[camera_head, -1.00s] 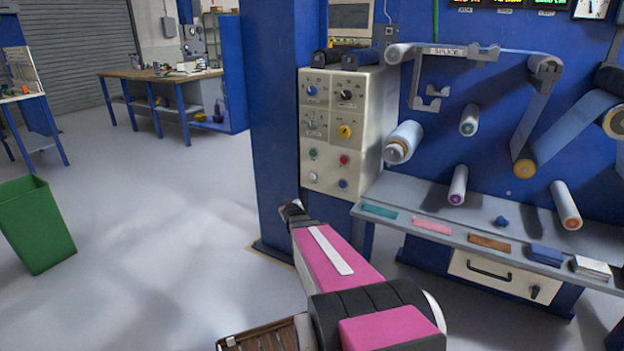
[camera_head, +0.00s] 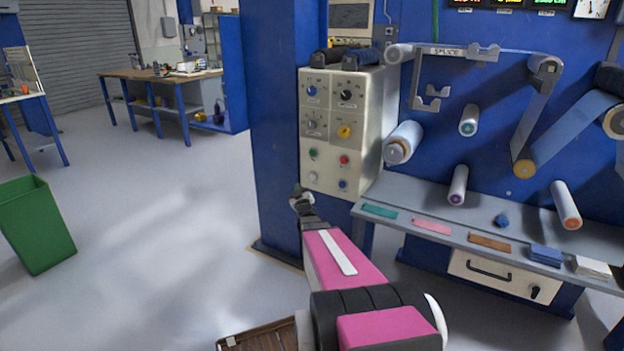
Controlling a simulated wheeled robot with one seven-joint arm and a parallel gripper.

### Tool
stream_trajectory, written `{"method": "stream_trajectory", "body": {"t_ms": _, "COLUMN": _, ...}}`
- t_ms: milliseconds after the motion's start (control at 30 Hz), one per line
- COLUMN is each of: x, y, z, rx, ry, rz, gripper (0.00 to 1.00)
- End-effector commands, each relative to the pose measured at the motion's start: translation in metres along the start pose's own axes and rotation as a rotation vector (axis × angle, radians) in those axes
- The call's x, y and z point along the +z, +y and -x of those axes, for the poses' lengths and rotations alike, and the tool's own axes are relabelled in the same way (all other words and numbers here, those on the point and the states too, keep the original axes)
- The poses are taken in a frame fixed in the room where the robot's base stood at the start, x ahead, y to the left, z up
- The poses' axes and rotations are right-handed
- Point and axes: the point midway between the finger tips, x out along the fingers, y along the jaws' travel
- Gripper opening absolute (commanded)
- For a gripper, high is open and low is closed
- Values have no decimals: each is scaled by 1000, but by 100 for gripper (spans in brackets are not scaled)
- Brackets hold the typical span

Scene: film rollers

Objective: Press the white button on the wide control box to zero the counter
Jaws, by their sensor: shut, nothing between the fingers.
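The wide control box (camera_head: 328,165) is a cream panel on the blue machine, in the middle of the head view. It carries knobs at the top and coloured buttons below. The white button (camera_head: 313,177) is at the lower left of the panel, below the green button (camera_head: 313,153) and left of a blue button (camera_head: 343,184). My gripper (camera_head: 298,190) is shut and empty. In the picture its tip is just left of and below the white button, near the panel's lower left edge. I cannot tell the depth gap; the button is in plain sight.
A red button (camera_head: 344,160) is above the blue one. A grey shelf (camera_head: 390,230) with coloured strips juts out right of my arm. Rollers (camera_head: 403,143) stick out above it. A blue column (camera_head: 284,100) stands left of the box. Open floor lies left, with a green bin (camera_head: 36,225).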

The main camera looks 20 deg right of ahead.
Motion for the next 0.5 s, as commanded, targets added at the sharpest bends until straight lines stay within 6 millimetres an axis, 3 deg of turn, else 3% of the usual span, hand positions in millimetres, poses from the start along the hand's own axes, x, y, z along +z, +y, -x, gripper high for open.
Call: {"method": "stream_trajectory", "body": {"t_ms": 500, "x": 33, "y": 31, "z": -45, "rx": 1, "ry": -1, "rz": 0, "gripper": 0}}
